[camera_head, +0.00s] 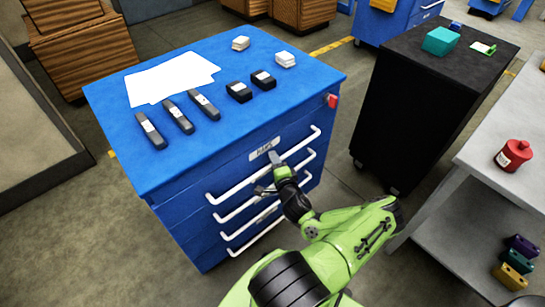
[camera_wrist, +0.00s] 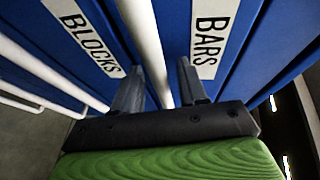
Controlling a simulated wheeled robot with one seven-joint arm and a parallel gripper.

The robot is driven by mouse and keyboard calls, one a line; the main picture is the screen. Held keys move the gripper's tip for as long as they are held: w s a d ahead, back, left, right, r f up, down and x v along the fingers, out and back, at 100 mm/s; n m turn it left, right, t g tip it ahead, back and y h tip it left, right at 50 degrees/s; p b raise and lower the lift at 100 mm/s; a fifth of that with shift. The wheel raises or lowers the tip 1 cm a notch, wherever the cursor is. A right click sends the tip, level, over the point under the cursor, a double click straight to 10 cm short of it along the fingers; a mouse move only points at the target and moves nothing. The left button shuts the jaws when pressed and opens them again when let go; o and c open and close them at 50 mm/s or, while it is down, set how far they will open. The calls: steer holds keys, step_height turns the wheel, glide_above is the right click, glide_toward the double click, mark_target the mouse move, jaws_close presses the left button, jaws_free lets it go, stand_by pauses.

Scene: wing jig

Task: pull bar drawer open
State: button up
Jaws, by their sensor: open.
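The blue cabinet (camera_head: 170,210) has several drawers, all looking shut. The top one carries a "BARS" label (camera_head: 264,149), which also shows in the wrist view (camera_wrist: 212,35). The white bar handle (camera_head: 302,143) of that drawer runs across its front below the label. My gripper (camera_head: 268,172) is at the middle of this handle. In the wrist view the open fingers (camera_wrist: 160,80) stand on either side of the white handle (camera_wrist: 147,45), with gaps visible. Whether a finger touches it I cannot tell.
The "BLOCKS" drawer label (camera_wrist: 85,38) and its handle (camera_wrist: 45,70) lie just below. Bars, blocks and white sheets (camera_head: 170,80) rest on the cabinet top. A black cabinet (camera_head: 410,110) and a grey table (camera_head: 475,150) stand to the right.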

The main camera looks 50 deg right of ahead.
steer(key=shift+a+r, duration=0.1)
jaws_close()
steer(key=shift+s, duration=0.1)
